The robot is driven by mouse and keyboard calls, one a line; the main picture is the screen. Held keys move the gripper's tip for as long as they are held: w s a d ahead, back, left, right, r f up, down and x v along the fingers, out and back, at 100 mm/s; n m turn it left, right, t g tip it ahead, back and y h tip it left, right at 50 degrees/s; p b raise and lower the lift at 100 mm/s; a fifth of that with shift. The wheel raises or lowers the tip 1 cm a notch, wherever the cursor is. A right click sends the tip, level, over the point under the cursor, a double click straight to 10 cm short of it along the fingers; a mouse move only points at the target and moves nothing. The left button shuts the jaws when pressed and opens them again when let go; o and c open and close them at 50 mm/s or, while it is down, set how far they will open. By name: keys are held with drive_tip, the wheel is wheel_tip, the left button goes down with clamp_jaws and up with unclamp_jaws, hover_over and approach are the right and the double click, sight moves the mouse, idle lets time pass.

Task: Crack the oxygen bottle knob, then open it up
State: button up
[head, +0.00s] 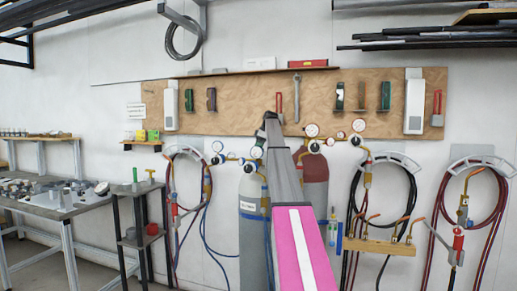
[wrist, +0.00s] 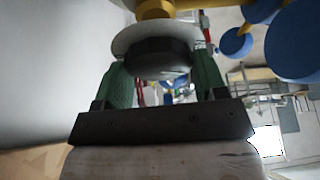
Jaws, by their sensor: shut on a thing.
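In the wrist view, the two green fingers of my gripper (wrist: 160,68) stand either side of a dark faceted knob (wrist: 157,56) and are shut on it. A pale round disc and yellow brass fitting (wrist: 155,9) sit behind the knob. In the head view, the grey bottle (head: 252,215) with a white label stands against the wall, partly behind my arm. Blue gauges cluster at its top. A second bottle with a dark red top (head: 316,168) stands to its right, also partly covered by my arm. My fingers and the held knob are hidden in the head view.
Blue round parts (wrist: 293,48) lie close to the right of the knob in the wrist view. Hoses hang on wall hooks at both sides of the bottles. A workbench (head: 60,208) and small stand (head: 140,240) are at left.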

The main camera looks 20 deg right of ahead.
drive_tip(key=o, duration=0.9)
drive_tip(key=shift+o, duration=0.2)
wheel_tip(320, 180, up, 4)
drive_tip(key=shift+r, duration=0.15)
drive_tip(key=s+a+r, duration=0.3)
drive_tip(key=a+r, duration=0.3)
drive_tip(key=a, duration=0.5)
drive_tip(key=shift+s+r, duration=0.15)
drive_tip(key=shift+r, duration=0.25)
drive_tip(key=shift+a, duration=0.15)
